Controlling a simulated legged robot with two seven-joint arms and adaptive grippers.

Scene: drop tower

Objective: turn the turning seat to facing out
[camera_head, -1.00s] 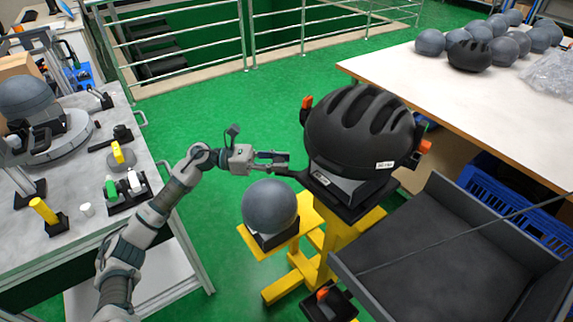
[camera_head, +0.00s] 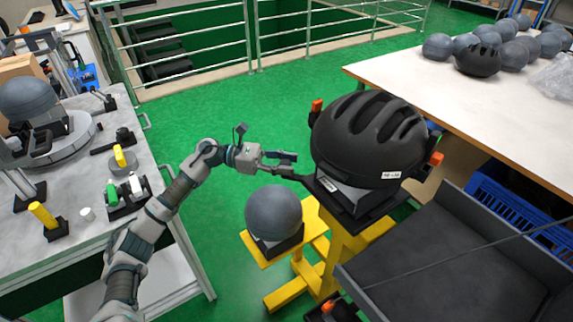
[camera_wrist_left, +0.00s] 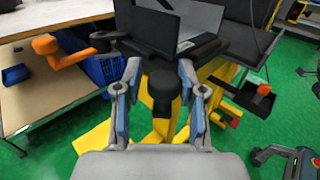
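The turning seat (camera_head: 378,212) is a black plate on top of a yellow stand (camera_head: 335,240). A black helmet (camera_head: 365,135) sits on it over a grey block. A black handle (camera_head: 298,179) sticks out from the seat towards the left. My left gripper (camera_head: 284,163) is at the handle's outer end. In the left wrist view, the handle's round black knob (camera_wrist_left: 164,88) stands between the blue-padded fingers of my left gripper (camera_wrist_left: 160,75), which are spread with gaps visible beside it. My right gripper shows in neither view.
A grey dome (camera_head: 273,212) sits on a lower yellow arm beside the stand. A black tray (camera_head: 440,265) is close at the right. A grey bench (camera_head: 75,190) stands left, and a white table (camera_head: 455,90) with several domes stands right. Green floor is clear behind.

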